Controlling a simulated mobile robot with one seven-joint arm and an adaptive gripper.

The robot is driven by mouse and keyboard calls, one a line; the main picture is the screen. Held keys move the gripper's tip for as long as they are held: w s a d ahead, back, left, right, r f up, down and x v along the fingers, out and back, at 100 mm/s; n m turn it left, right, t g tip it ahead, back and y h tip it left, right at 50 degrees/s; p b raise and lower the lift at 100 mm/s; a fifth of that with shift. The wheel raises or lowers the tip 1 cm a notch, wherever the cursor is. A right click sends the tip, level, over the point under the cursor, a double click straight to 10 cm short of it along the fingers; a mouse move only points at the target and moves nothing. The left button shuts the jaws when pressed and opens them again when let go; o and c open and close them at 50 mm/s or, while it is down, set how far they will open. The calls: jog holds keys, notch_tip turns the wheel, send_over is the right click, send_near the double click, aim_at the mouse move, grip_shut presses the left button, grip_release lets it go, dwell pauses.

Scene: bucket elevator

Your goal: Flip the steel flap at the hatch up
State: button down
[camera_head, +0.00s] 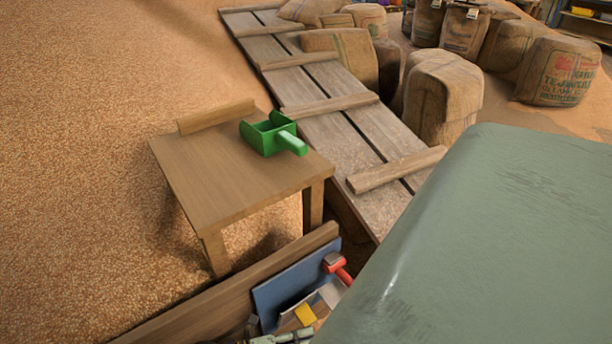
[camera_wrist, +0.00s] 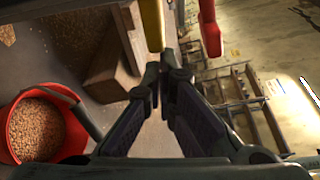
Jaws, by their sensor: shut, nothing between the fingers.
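My gripper (camera_wrist: 165,78) shows in the wrist view with its dark fingers brought together at the tips, holding nothing. A yellow bar (camera_wrist: 152,24) is just beyond the fingertips, and a red handle-like part (camera_wrist: 210,28) is to its right. A pale surface lies behind and between the fingers. I cannot make out the steel flap for certain in either view. In the head view a red-handled part (camera_head: 338,267) and a small yellow part (camera_head: 305,315) show beside a blue panel (camera_head: 280,288) at the lower edge. A large grey-green housing hides what lies to their right.
The grey-green housing (camera_head: 490,240) fills the lower right. A wooden table (camera_head: 205,180) bears a green scoop (camera_head: 270,134). A plank walkway (camera_head: 345,120) runs back to filled sacks (camera_head: 440,95). Loose grain covers the left. A red bucket (camera_wrist: 72,125) of grain stands left in the wrist view.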

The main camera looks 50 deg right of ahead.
jog(key=shift+s, duration=0.1)
dwell(0.3)
jog(key=w+a+b, duration=0.2)
jog(key=a, duration=0.7)
jog(key=shift+w, duration=0.2)
jog(key=shift+a+f, duration=0.1)
